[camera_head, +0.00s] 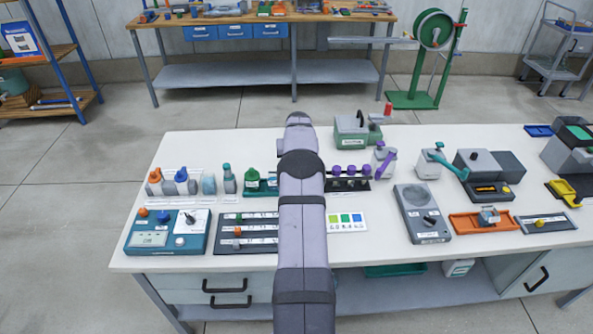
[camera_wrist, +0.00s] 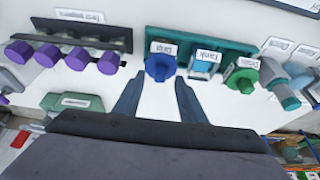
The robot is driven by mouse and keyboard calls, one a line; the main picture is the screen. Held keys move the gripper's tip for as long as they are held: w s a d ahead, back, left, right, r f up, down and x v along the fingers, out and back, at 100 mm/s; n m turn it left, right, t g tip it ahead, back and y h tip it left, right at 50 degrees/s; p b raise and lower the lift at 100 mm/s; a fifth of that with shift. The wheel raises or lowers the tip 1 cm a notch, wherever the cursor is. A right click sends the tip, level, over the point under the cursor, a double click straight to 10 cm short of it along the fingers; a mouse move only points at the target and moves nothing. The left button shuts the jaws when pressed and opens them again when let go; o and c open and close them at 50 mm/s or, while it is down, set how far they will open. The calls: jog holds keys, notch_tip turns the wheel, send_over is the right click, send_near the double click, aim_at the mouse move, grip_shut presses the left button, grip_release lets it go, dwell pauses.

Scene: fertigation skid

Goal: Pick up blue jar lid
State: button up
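In the wrist view, the blue jar lid (camera_wrist: 160,67) sits at the "Drip" label of a teal-green rack (camera_wrist: 215,48). My gripper (camera_wrist: 159,77) is open, its two dark fingers apart and pointing toward the blue lid. The fingertips are close to the lid, one to each side in the picture; I cannot tell how much height separates them. Nothing is held between the fingers. In the head view my arm hides the blue lid and the gripper; only the left end of the green rack (camera_head: 256,184) shows.
In the wrist view, a green lid (camera_wrist: 243,80) sits at "Drain" and a pale blue piece (camera_wrist: 201,69) at "Tank". A dark rack with several purple caps (camera_wrist: 77,58) stands left. Bottles (camera_wrist: 281,92) stand right. White tabletop is bare between the racks.

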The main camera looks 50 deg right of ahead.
jog(key=shift+x, duration=0.75)
jog(key=shift+c, duration=0.4)
grip_shut()
jog(key=shift+r, duration=0.1)
notch_tip(320, 180, up, 10)
jog(key=b, duration=0.2)
jog(key=shift+b, duration=0.3)
jog(key=shift+r, duration=0.2)
jog(key=shift+r+p, duration=1.75)
jog(key=shift+p, duration=0.55)
